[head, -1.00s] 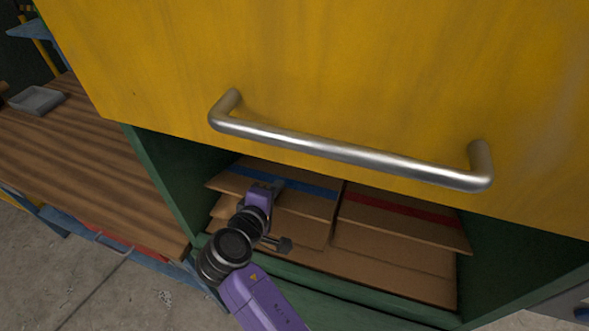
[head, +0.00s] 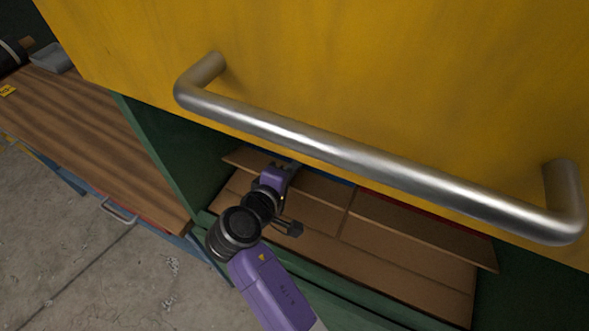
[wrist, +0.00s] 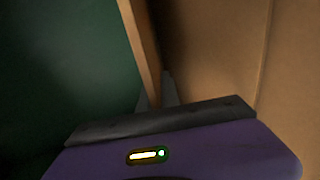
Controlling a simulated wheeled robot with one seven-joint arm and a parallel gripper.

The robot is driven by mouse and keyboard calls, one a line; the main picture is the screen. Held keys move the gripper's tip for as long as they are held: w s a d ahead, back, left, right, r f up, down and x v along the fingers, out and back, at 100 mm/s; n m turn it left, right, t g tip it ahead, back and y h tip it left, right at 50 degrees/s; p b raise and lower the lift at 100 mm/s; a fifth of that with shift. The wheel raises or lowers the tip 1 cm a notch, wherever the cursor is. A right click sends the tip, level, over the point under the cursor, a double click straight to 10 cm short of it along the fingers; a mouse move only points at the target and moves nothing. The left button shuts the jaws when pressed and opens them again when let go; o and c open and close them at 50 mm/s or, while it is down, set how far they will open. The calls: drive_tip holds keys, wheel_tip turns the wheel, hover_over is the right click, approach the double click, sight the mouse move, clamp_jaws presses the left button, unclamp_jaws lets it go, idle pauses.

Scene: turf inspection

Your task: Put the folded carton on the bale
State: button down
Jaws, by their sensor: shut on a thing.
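The folded carton (head: 318,188), tan with a blue stripe, is inside the green chamber in the head view. My gripper (head: 288,167) is shut on it near its left part; the fingertips are mostly hidden. The carton's edge (wrist: 143,50) shows in the wrist view, just beyond the dark jaw. The bale (head: 400,262) is the brown cardboard mass below, with a seam across its top. The carton appears just above it; whether they touch is unclear. A second carton (head: 430,230) with a red stripe lies to the right over the bale.
A yellow door (head: 380,80) with a thick metal handle (head: 370,165) hangs over the opening and hides its back. Green chamber walls (head: 160,140) stand close on the left and right. A wooden bench (head: 90,130) with a grey tray (head: 55,57) is at left.

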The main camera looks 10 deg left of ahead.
drive_tip(key=shift+f, duration=0.15)
drive_tip(key=c, duration=1.6)
unclamp_jaws()
drive_tip(key=shift+r, duration=0.2)
drive_tip(key=v, duration=1.2)
drive_tip(key=shift+b, duration=0.4)
